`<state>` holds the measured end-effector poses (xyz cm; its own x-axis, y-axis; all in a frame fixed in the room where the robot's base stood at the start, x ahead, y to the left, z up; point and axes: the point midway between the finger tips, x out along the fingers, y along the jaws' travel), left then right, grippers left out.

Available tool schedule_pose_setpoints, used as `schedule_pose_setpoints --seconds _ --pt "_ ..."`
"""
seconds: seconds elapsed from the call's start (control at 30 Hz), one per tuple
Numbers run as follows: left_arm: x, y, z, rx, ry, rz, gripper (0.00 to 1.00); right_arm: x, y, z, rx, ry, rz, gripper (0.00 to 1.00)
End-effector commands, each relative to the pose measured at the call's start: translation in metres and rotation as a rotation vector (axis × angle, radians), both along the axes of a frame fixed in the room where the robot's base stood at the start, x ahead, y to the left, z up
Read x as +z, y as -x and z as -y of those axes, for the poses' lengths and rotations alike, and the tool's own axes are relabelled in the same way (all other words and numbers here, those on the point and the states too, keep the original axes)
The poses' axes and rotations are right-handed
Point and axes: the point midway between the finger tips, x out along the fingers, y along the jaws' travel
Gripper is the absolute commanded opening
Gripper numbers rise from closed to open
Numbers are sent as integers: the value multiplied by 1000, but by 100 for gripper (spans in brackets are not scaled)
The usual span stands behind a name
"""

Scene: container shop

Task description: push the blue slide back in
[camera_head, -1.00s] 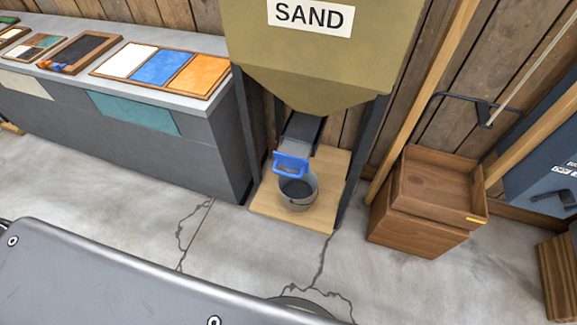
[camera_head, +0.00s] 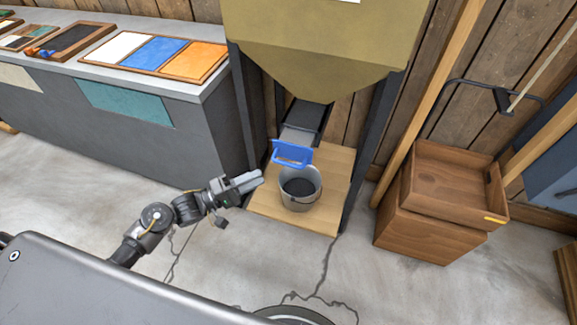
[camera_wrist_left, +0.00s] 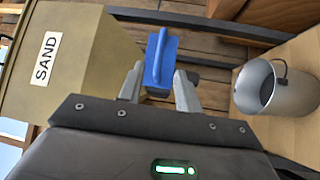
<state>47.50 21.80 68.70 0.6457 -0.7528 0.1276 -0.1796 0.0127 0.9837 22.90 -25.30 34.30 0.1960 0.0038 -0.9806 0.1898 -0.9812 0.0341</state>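The blue slide handle (camera_head: 292,153) sits at the front end of a grey plate (camera_head: 297,137) sticking out under the sand hopper (camera_head: 320,45). It is just above the back rim of a grey bucket (camera_head: 301,200). My left gripper (camera_head: 260,179) is in front and to the left of the handle, apart from it in the head view. In the left wrist view its fingers (camera_wrist_left: 160,88) are spread, with the blue handle (camera_wrist_left: 160,60) showing in line with the gap. My right gripper is not in view.
The bucket stands on a wooden board (camera_head: 274,206) between the hopper's dark legs (camera_head: 368,145). A grey counter (camera_head: 165,150) with colour trays is at the left. Wooden boxes (camera_head: 430,235) stand at the right. The concrete floor in front is open.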

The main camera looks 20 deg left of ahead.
Motion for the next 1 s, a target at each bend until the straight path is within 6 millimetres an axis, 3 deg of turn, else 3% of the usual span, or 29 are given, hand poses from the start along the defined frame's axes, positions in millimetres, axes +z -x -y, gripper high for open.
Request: schedule_pose_setpoints --seconds 0.17,0.63,1.0 --pt "3 -10 10 2 1 3 34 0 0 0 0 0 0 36" --pt "12 -62 70 5 -2 3 34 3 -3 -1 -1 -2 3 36" --pt "12 -70 80 6 -4 0 34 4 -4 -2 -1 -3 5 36"
